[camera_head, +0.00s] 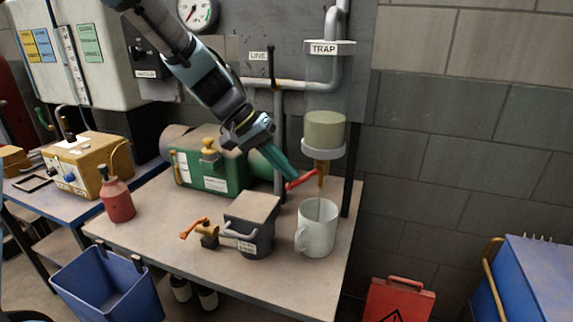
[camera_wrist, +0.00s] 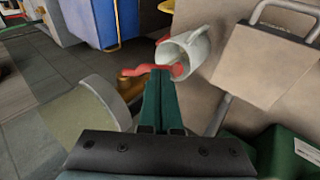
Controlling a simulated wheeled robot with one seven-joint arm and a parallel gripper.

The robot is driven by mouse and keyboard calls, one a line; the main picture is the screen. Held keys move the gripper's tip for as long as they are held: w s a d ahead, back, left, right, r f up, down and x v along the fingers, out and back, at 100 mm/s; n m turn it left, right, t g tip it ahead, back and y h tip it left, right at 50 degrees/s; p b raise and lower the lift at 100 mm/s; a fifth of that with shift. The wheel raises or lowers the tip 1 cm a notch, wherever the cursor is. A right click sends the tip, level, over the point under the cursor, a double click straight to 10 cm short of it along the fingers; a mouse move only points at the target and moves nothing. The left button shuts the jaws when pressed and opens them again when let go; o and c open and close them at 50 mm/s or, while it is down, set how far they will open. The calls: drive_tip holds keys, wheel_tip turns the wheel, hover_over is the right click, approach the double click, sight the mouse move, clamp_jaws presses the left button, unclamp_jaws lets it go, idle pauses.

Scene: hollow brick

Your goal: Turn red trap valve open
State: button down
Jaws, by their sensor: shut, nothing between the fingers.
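The red trap valve handle (camera_head: 301,180) sits on a brass fitting (camera_head: 321,168) below the cylinder under the TRAP sign (camera_head: 323,49). It slopes slightly down to the left of the fitting. My gripper (camera_head: 287,174) is shut with nothing in it, its teal fingertips at or just beside the handle's left part. In the wrist view the fingertips (camera_wrist: 161,75) overlap the red handle (camera_wrist: 146,69); I cannot tell whether they touch it. A white mug (camera_head: 315,238) stands on the bench under the fitting. It also shows in the wrist view (camera_wrist: 198,52).
A dark lidded box (camera_head: 252,222) with an orange-handled valve (camera_head: 196,229) stands left of the mug. A green machine (camera_head: 205,165) is behind. A vertical LINE pipe (camera_head: 279,130) and a dark post (camera_head: 351,160) flank the trap. The bench's front right (camera_head: 300,285) is clear.

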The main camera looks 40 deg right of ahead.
sight(290, 184)
drive_tip(key=shift+s+d+f, duration=0.1)
drive_tip(key=shift+d+f, duration=0.05)
drive_tip(key=shift+f, duration=0.05)
drive_tip(key=shift+f, duration=0.15)
drive_tip(key=shift+f+b, duration=0.15)
drive_tip(key=shift+b, duration=0.4)
drive_tip(key=f+g+h+b, duration=0.1)
drive_tip(key=b, duration=0.2)
drive_tip(key=shift+f+g+b, duration=0.25)
drive_tip(key=shift+g+b, duration=0.05)
drive_tip(key=shift+b, duration=0.05)
drive_tip(key=f+g+h+b, duration=0.1)
drive_tip(key=b, duration=0.2)
drive_tip(key=shift+s+n, duration=0.1)
drive_tip(key=shift+n, duration=0.2)
drive_tip(key=shift+s+d+f+n+g+h+b, duration=0.15)
drive_tip(key=shift+s+d+f+g+h+b, duration=0.15)
drive_tip(key=shift+g+h+b, duration=0.75)
drive_tip(key=shift+s+d+f+n+g+h+b, duration=0.2)
drive_tip(key=shift+s+f+g+h+b, duration=0.45)
drive_tip(key=shift+b, duration=0.8)
drive_tip(key=shift+s+d+n+g+h+b, duration=0.15)
drive_tip(key=shift+g+h+b, duration=0.45)
drive_tip(key=shift+g+b, duration=0.6)
drive_tip(key=shift+d, duration=0.1)
drive_tip(key=shift+w, duration=0.1)
